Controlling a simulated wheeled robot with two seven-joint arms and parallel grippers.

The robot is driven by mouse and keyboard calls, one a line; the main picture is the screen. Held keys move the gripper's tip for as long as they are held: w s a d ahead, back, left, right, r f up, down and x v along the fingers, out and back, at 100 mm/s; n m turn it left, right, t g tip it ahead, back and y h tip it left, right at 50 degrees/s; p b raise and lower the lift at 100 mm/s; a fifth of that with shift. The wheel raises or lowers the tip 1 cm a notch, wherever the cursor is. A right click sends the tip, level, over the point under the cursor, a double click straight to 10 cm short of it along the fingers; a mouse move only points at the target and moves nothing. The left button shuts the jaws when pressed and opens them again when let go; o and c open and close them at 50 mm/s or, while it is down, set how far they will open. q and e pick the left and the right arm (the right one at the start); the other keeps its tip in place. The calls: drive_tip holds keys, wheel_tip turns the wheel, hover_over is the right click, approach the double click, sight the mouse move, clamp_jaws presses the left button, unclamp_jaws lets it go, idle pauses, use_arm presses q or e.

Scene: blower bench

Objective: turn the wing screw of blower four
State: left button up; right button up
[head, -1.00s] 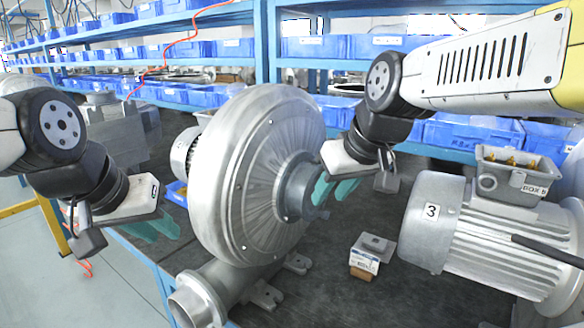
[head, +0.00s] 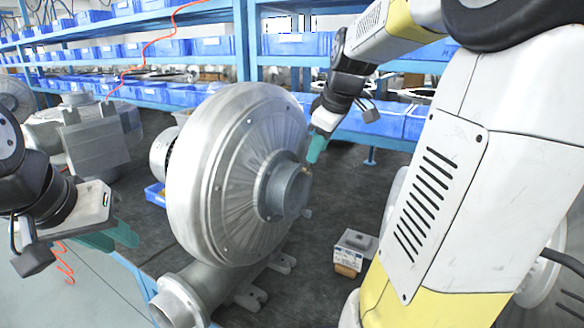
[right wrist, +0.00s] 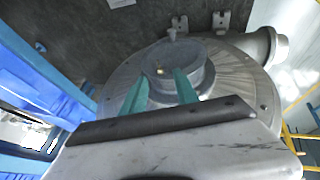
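A large grey blower (head: 235,180) stands on the bench in the head view; no number shows on it. Its round inlet collar (head: 288,190) faces right, and also shows in the right wrist view (right wrist: 165,60). A small brass-coloured piece (right wrist: 160,71) sits on the collar, and a small grey knob (right wrist: 172,35) projects from its far edge; I cannot tell which is the wing screw. My right gripper (head: 316,150) is at the collar's upper edge. In the wrist view its green fingers (right wrist: 160,88) are apart and empty, pointing at the collar. My left gripper (head: 112,238) is open and empty, left of the blower.
A small labelled box (head: 355,247) sits on the dark bench right of the blower. My right arm covers much of the right side. Blue shelves with bins (head: 205,95) run behind. A grey machine (head: 95,145) stands at the back left.

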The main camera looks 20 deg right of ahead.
sight(307, 171)
drive_tip(key=x, duration=0.8)
drive_tip(key=shift+d+r, duration=0.1)
clamp_jaws()
